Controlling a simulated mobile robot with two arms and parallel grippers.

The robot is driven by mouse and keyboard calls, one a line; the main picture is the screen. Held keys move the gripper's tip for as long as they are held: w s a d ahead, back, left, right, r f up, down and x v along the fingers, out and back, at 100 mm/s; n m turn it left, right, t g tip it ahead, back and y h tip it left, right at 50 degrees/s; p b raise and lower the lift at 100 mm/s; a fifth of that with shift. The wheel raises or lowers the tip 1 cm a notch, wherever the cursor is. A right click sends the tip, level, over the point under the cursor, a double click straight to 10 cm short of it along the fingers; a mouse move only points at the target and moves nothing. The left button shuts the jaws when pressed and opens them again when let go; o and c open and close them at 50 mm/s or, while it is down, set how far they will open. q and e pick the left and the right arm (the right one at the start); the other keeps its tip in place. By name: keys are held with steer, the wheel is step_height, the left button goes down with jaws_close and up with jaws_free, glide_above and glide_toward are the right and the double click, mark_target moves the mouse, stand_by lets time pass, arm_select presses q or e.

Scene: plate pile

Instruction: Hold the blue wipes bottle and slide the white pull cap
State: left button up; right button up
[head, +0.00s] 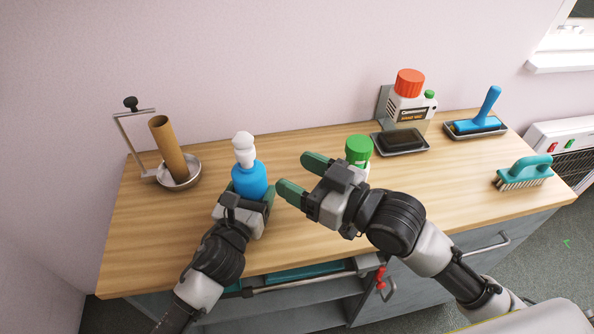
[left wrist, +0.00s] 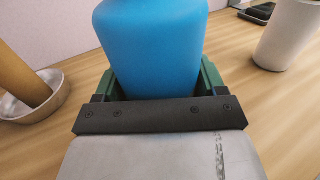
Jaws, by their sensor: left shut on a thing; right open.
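The blue wipes bottle (head: 249,181) stands upright near the front of the wooden counter, left of centre. Its white pull cap (head: 244,148) sits on top. My left gripper (head: 251,191) is shut around the lower part of the bottle; in the left wrist view the blue body (left wrist: 152,50) lies between the green fingers, and the cap is out of that view. My right gripper (head: 303,177) is open and empty, to the right of the bottle and apart from it, fingers pointing left toward it.
A green-capped white bottle (head: 358,150) stands just behind my right gripper. A bowl (head: 192,180) with a brown tube (head: 168,148) is at left. A red-capped dispenser (head: 409,106), black-padded tray (head: 400,142), blue-handled brush (head: 487,108) and teal brush (head: 526,170) are at right.

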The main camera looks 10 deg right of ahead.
arm_select(q)
steer(key=o, duration=1.2)
